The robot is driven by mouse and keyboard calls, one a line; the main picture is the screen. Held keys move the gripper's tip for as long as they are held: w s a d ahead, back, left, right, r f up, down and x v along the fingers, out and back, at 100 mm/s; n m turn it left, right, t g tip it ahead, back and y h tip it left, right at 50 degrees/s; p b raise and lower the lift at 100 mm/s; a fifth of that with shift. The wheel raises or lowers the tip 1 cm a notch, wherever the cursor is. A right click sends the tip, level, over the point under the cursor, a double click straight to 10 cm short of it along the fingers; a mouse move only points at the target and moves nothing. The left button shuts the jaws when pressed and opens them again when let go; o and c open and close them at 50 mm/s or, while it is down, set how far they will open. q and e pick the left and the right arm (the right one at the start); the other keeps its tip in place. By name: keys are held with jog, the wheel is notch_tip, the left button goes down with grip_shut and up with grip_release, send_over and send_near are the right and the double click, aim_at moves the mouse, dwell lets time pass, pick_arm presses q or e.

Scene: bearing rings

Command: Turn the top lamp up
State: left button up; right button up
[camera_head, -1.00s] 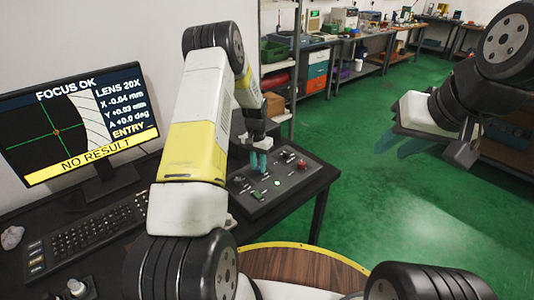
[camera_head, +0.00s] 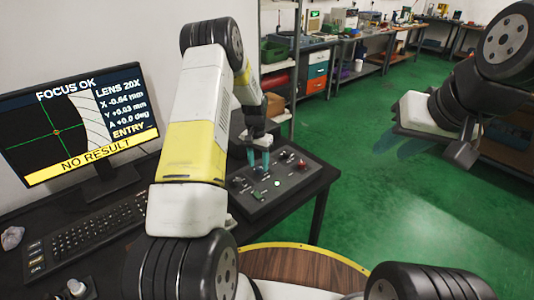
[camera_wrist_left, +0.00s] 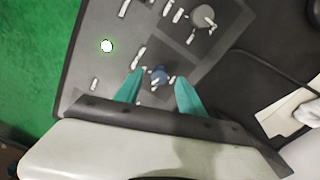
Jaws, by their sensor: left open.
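A dark control panel (camera_head: 290,194) with several knobs and buttons lies on the desk, right of my left arm. My left gripper (camera_head: 261,162) points down over it, its teal fingers apart. In the left wrist view my left gripper (camera_wrist_left: 158,90) has its fingers on either side of a small blue-grey knob (camera_wrist_left: 160,74); I cannot tell whether they touch it. A larger grey knob (camera_wrist_left: 203,16) and a lit green-ringed button (camera_wrist_left: 106,46) are also on the panel. No label for the top lamp is readable. My right gripper (camera_head: 408,146) hangs at the right, away from the panel.
A monitor (camera_head: 75,125) reading "FOCUS OK" and "NO RESULT" stands at the left, with a keyboard (camera_head: 98,225) in front. A red knob (camera_head: 301,163) sits at the panel's far right. A round wooden top (camera_head: 295,263) is in front.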

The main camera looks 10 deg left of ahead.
aim_at(258, 168)
pick_arm(q)
notch_tip(258, 168, up, 6)
jog(key=shift+a+r, duration=0.1)
jog(key=shift+r, duration=0.15)
